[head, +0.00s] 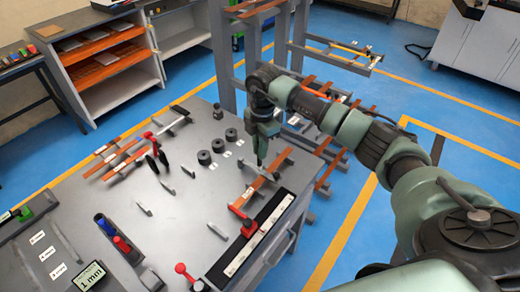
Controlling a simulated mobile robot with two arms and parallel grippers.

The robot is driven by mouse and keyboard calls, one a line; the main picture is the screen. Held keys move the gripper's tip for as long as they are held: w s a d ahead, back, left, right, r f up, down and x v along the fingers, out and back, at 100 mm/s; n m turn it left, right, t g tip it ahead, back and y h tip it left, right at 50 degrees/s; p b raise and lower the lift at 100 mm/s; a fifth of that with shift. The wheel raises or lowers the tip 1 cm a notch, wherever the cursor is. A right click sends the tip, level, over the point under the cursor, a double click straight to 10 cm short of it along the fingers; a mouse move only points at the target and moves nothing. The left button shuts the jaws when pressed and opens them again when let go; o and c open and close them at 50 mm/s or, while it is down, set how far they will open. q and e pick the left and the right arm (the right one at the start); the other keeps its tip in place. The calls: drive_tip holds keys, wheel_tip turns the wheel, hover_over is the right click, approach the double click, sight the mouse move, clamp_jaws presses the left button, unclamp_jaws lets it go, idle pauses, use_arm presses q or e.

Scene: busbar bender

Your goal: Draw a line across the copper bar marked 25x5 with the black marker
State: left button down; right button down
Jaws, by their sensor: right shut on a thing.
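My right gripper (261,146) points down over the right part of the grey bench. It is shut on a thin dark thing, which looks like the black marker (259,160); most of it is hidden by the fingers. A copper bar (264,180) lies on supports just below and beside the tip; I cannot tell whether the tip touches it. Several more copper bars (117,158) lie on supports at the bench's left. Their labels are too small to read, so I cannot tell which is marked 25x5. My left gripper is not in view.
A holder (132,256) with blue and red items stands at the front of the bench (185,215). Black round weights (204,157) stand mid-bench. A rack of bars stands behind.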

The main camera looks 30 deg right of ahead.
drive_tip(key=shift+r+p, duration=1.55)
drive_tip(key=shift+r, duration=0.75)
